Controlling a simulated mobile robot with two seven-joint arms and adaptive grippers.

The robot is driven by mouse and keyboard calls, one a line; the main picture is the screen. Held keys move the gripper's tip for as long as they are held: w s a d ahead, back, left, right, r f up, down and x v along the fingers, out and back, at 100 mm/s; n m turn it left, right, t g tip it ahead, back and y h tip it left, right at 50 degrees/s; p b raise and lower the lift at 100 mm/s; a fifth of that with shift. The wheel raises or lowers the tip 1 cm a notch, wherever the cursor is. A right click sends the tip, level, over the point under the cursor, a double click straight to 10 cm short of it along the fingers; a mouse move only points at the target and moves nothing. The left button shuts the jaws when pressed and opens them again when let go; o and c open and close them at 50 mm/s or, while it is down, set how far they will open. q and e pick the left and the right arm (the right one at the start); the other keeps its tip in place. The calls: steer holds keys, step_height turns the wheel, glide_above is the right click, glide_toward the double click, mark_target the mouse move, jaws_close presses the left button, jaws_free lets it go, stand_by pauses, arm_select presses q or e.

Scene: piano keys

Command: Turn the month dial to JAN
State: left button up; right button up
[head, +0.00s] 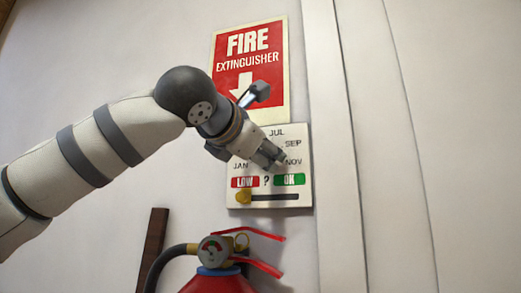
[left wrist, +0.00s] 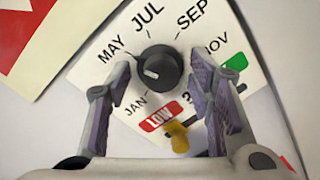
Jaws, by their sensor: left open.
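The month dial (left wrist: 160,66) is a round dark knob on a white wall card (head: 296,140). In the left wrist view a white mark shows on the knob's lower left side; I cannot tell which month it points to exactly. The JAN label (left wrist: 135,105) lies below and left of the knob. MAY, JUL, SEP and NOV also show around it. My left gripper (head: 275,156) is open, with its two fingers on either side of the knob in the left wrist view; contact cannot be told. In the head view the gripper hides the knob.
Below the dial are a red LOW label (head: 245,182), a green OK label (head: 289,179) and a yellow slider (head: 243,197) at the left of its slot. A fire extinguisher (head: 215,280) stands beneath. A red sign (head: 265,90) hangs above. A door frame (head: 335,150) runs along the right.

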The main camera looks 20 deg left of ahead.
arm_select(q)
jaws_close()
steer(key=n, duration=0.4)
steer(key=shift+s, duration=0.1)
steer(key=n, duration=0.5)
steer(key=shift+t, duration=0.3)
steer(key=n, duration=0.4)
steer(key=shift+n, duration=0.3)
steer(key=shift+n+y, duration=0.6)
steer(key=shift+n, duration=1.9)
